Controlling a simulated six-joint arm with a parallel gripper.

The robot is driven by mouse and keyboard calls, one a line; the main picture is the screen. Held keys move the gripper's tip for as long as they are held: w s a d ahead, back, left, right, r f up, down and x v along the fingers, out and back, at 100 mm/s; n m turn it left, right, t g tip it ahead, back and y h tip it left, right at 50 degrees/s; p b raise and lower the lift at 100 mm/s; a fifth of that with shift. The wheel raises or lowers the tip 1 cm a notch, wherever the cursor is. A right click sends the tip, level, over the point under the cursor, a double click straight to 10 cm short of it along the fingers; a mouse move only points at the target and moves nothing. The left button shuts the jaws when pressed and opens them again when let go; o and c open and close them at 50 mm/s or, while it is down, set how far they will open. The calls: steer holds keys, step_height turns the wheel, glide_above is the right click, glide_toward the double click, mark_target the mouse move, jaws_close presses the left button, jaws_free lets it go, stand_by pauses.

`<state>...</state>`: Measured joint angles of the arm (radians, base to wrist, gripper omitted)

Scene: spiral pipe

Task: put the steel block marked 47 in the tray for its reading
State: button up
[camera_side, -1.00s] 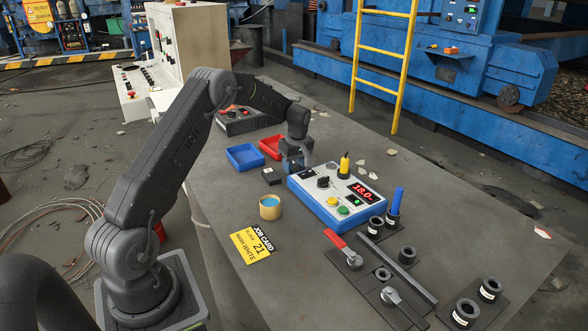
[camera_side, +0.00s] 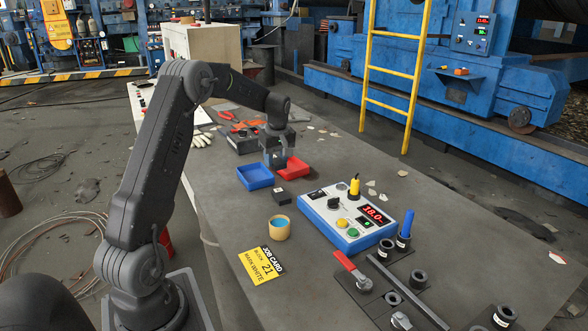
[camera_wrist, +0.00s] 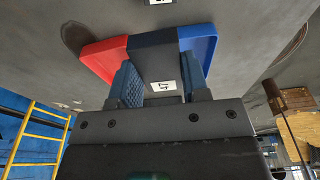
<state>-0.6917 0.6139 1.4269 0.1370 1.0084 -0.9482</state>
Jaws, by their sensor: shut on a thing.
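My gripper (camera_side: 275,160) is shut on a dark grey block (camera_wrist: 160,65), held between the fingers in the wrist view. A white label on the block faces the wrist camera; its mark looks like 47 but is small and turned. In the side view the gripper hangs over the gap between the blue tray (camera_side: 255,177) and the red tray (camera_side: 293,168). In the wrist view the red tray (camera_wrist: 97,58) shows left of the block and the blue tray (camera_wrist: 203,42) right. My fingers hide most of the block from the side.
Another dark block (camera_side: 281,196) lies by the blue tray. The white-topped meter (camera_side: 347,215) reads 18.0. A yellow job card (camera_side: 262,265) reads block 21, mark white. A tan cup (camera_side: 279,228) and several dark rings (camera_side: 418,278) stand nearby.

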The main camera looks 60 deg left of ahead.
steer(key=shift+s+a+r, duration=0.3)
steer(key=shift+s+r, duration=0.05)
steer(key=shift+s, duration=0.15)
steer(key=shift+s+a+r, duration=0.3)
steer(key=shift+s+r, duration=0.05)
steer(key=shift+s, duration=0.1)
steer(key=a+r+m+t, duration=0.1)
steer(key=a+m, duration=0.7)
steer(key=a, duration=0.4)
glide_above(289, 169)
steer(key=f, duration=0.6)
steer(key=shift+s+d+f, duration=0.15)
steer(key=shift+d+f, duration=0.05)
steer(key=shift+f, duration=2.25)
steer(key=shift+f, duration=0.1)
steer(key=o, duration=0.9)
steer(key=shift+f, duration=0.1)
